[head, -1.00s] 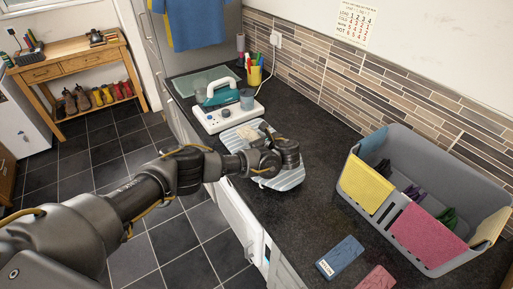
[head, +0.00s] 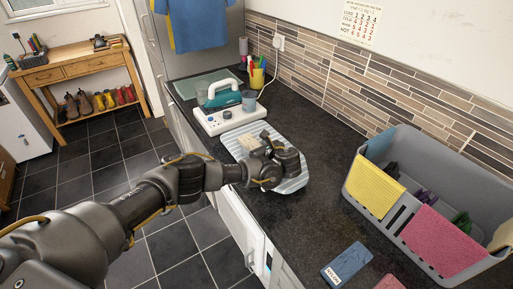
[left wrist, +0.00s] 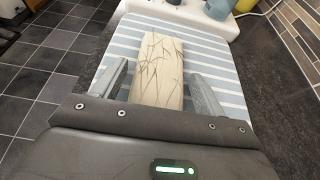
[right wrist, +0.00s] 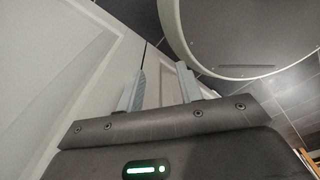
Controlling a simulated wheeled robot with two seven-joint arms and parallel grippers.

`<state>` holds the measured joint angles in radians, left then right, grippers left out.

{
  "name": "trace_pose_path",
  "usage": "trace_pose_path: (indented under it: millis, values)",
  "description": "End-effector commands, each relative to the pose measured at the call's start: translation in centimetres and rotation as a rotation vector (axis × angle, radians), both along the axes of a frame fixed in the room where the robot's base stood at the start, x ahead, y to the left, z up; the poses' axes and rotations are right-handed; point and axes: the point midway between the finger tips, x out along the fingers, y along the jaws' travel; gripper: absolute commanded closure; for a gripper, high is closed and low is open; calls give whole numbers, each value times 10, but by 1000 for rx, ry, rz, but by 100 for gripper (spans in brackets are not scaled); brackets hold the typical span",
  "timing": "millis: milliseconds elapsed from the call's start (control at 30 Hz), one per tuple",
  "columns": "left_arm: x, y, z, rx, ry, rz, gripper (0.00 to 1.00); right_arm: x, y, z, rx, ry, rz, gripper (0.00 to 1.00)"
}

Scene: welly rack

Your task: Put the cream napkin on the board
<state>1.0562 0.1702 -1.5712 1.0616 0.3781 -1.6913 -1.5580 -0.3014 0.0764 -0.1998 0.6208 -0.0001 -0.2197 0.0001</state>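The cream napkin (left wrist: 159,72) is a folded pad with a brown grass pattern. It lies on the blue-and-white striped board (left wrist: 218,62), between the fingers of my left gripper (left wrist: 158,88). Narrow gaps show between the fingers and the napkin's sides, so this gripper looks open around it. In the head view my left gripper (head: 268,153) is low over the board (head: 293,184), and part of the napkin (head: 246,143) shows beyond it. My right gripper (right wrist: 158,88) is open and empty, near a pale cupboard front.
A teal iron (head: 221,95) on a white base stands behind the board. A grey bin (head: 483,168) with yellow and pink cloths over its edge stands at right. Dark worktop is clear between board and bin.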

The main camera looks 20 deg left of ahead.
Motion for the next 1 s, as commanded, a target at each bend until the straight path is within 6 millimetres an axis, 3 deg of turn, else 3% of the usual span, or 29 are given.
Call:
trace_pose_path:
  millis: [367,833,900,1000]
  values:
    - [0,-1,4,-1,-1,-1,24,0,-2,1,-2,1,1,64]
    - [-55,-67,36,0,-1,-4,24,0,-5,-18,-5,0,2,64]
    - [-59,-72,49,1,1,-1,24,1,-5,3,-5,1,2,64]
    - [-65,-79,50,1,1,1,24,1,-5,12,-5,0,2,64]
